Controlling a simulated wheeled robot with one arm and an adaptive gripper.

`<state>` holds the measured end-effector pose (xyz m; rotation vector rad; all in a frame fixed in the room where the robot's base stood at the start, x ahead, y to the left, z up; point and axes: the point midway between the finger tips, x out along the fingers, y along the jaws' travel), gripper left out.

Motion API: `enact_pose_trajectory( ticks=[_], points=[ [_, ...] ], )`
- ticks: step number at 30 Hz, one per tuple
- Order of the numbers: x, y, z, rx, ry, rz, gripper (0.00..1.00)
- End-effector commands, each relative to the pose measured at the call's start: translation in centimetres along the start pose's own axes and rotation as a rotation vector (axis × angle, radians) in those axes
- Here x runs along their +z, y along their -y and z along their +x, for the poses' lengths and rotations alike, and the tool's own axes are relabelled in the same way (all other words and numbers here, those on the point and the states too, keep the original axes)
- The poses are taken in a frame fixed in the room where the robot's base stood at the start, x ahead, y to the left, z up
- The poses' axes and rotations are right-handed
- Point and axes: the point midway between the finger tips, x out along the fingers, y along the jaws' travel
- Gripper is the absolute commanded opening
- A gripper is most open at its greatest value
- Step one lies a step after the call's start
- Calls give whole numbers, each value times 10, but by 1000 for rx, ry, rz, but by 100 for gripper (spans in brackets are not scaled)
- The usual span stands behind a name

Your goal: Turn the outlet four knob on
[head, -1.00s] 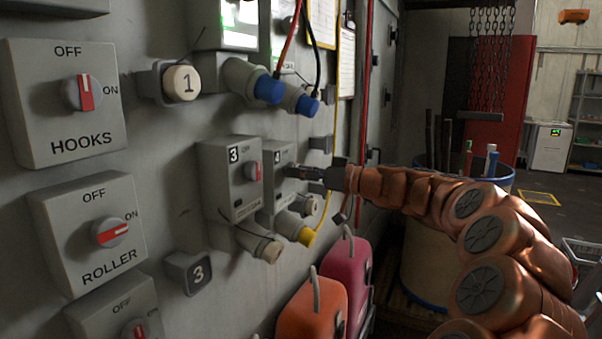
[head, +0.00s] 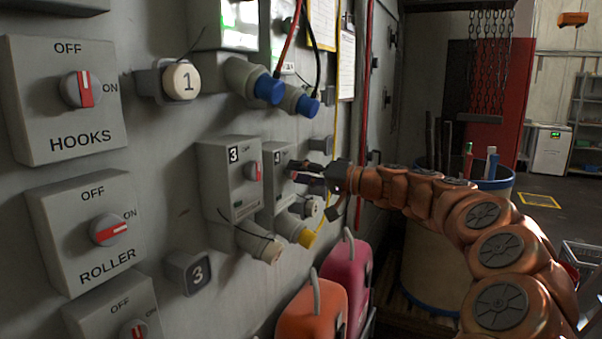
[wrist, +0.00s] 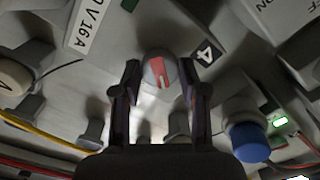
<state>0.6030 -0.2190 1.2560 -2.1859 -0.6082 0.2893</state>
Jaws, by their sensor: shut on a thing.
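The outlet four box (head: 272,204) is a grey wall unit beside the outlet three box, with a yellow-ended plug below it. Its knob is hidden by my fingers in the head view. In the wrist view the round grey knob (wrist: 157,70) with its red and white pointer sits between my fingertips, beside the "4" label (wrist: 208,52). The pointer runs roughly up and down in that picture. My gripper (head: 298,172) is shut on the knob; it also shows in the wrist view (wrist: 162,82), one finger on each side.
The outlet three box (head: 230,185) with a red-marked knob stands close to the left. Blue plugs (head: 268,88) with cables hang above. Orange (head: 312,305) and pink (head: 346,272) cases stand below. A barrel (head: 430,250) is right of the wall.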

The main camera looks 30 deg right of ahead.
Motion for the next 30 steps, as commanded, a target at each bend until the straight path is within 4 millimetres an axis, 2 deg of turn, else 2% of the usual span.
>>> enact_pose_trajectory(
  ticks=[18, 30],
  points=[
    [-2, 2, 0, 1, 0, 576, 8],
    [-2, 2, 0, 0, -1, 823, 8]
  ],
)
